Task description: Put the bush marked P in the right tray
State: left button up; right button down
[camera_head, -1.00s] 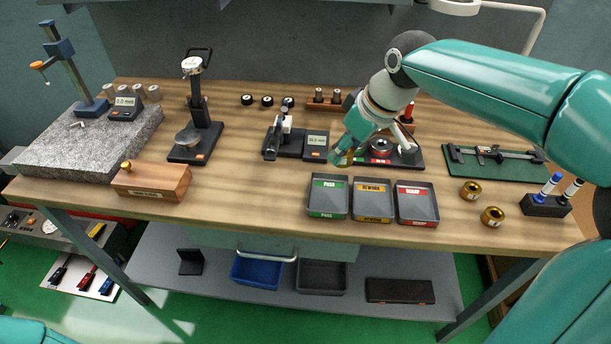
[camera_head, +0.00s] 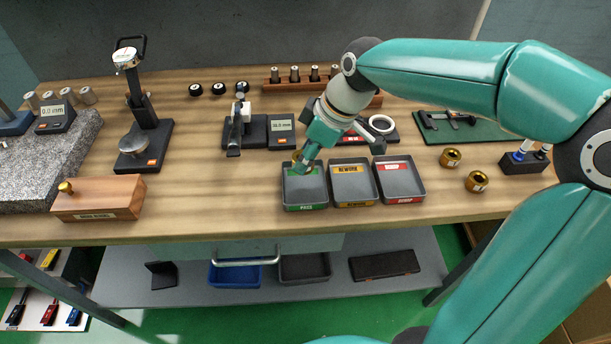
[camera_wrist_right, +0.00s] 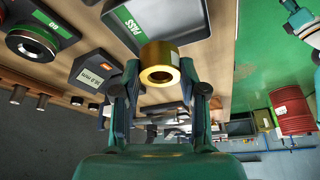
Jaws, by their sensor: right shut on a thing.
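My right gripper (camera_head: 302,165) is over the back part of the green-labelled PASS tray (camera_head: 306,208). It is shut on a brass bush (camera_wrist_right: 160,66), which shows clearly between its fingers in the right wrist view; no letter can be read on it. The bush looks held above the tray, apart from its floor. The yellow-labelled REWORK tray (camera_head: 354,190) and the red-labelled SCRAP tray (camera_head: 403,186) stand to the right, and both look empty. Two more brass bushes, one (camera_head: 451,157) behind the other (camera_head: 477,181), stand on the bench further right. My left gripper is not seen.
Behind the trays stand a digital gauge (camera_head: 281,130) and a ring gauge block (camera_head: 381,124). A dial gauge stand (camera_head: 145,140) and a wooden box (camera_head: 98,199) are at left. A pen holder (camera_head: 526,163) is at right. Bare bench lies left of the PASS tray.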

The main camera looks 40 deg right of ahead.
aim_at(313, 166)
jog(key=shift+f, duration=3.1)
jog(key=shift+f+b, duration=0.15)
jog(key=shift+b, duration=0.15)
jog(key=c, duration=0.6)
grip_release()
jog(key=shift+c, duration=0.2)
jog(key=shift+r, duration=0.35)
jog(key=v, duration=1.1)
jog(key=shift+s+r+p, duration=0.15)
jog(key=shift+r+p, duration=0.1)
jog(key=shift+p, duration=0.2)
jog(key=shift+d+r, duration=0.1)
jog(key=shift+d, duration=0.05)
